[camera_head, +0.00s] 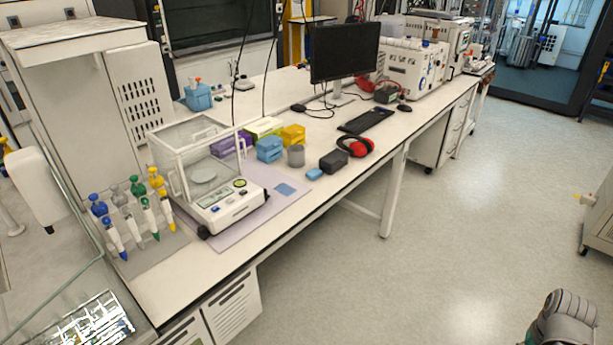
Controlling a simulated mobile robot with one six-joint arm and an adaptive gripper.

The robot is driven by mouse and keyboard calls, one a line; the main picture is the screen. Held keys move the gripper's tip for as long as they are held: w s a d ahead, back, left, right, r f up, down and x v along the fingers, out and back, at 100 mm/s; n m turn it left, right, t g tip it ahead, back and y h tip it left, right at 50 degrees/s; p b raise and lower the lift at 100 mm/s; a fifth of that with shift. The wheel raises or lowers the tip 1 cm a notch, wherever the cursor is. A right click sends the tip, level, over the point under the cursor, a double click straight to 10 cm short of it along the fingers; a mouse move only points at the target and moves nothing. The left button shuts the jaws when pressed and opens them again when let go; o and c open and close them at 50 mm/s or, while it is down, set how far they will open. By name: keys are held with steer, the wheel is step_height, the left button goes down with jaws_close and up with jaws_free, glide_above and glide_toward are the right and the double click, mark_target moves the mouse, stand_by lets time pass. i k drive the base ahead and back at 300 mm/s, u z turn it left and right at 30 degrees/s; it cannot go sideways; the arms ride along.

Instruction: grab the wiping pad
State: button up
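A small flat blue square (285,188) lies on the pale purple mat (246,226) at the front of the long bench, right of the balance. A small, thicker light-blue block (315,173) lies just off the mat, beside a dark grey box. Either could be the wiping pad; I cannot tell which from this view. A grey rounded part of my arm shows at the bottom right, over the floor and well away from the bench. My gripper's fingers are not in view.
On the bench (165,291) stand a glass-walled balance (229,208), pipettes in a rack (150,238), a grey cup (296,156), a dark box (333,161), red ear muffs (355,146), a keyboard (367,121) and a monitor (344,52). The floor (455,240) right of the bench is clear.

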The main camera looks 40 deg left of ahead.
mark_target(313, 174)
steer(key=u, duration=1.55)
steer(key=k, duration=0.65)
steer(key=z, duration=0.45)
steer(key=i, duration=1.95)
steer(key=u, duration=0.45)
